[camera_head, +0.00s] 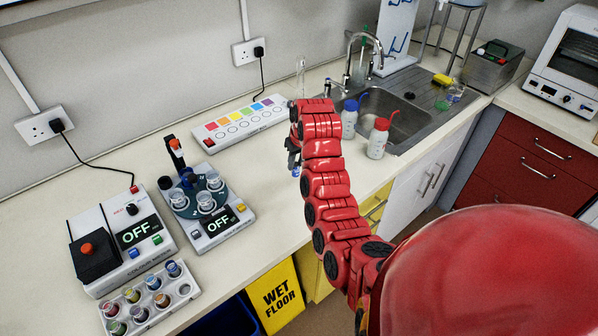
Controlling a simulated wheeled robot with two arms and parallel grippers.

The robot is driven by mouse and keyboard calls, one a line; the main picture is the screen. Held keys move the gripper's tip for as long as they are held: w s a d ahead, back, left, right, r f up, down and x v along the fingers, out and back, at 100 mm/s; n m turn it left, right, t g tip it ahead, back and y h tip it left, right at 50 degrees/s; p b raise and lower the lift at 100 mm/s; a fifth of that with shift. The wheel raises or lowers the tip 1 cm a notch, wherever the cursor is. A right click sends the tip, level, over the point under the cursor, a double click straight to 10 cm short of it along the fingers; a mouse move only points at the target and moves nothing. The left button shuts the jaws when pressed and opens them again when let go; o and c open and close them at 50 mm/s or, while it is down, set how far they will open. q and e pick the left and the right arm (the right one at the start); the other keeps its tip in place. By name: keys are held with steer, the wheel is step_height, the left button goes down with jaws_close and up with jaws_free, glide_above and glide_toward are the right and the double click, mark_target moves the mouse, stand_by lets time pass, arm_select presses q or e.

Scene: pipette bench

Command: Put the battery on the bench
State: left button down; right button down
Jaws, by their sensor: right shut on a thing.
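My right gripper (293,164) hangs at the end of my red arm, over the front part of the pale bench (262,182), to the right of the stirring device. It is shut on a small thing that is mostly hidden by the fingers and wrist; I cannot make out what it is. I cannot pick out the battery for certain anywhere in view. My left gripper is not in view.
A carousel device reading OFF (216,222) and a colour meter reading OFF (125,238) stand left, with a vial rack (150,300) in front. A colour-spot panel (240,124) lies behind. Two wash bottles (378,138) stand by the sink (395,110).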

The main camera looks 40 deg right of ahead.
steer(key=d, duration=0.1)
steer(key=w+p, duration=0.1)
steer(key=w+d+p, duration=0.1)
steer(key=shift+d+f, duration=0.25)
steer(key=shift+d, duration=0.1)
step_height(320, 180, down, 3)
steer(key=shift+p, duration=1.05)
steer(key=shift+w+f, duration=0.1)
steer(key=shift+f+b, duration=0.2)
steer(key=shift+b, duration=0.1)
steer(key=c, duration=0.6)
jaws_free()
steer(key=shift+r, duration=0.1)
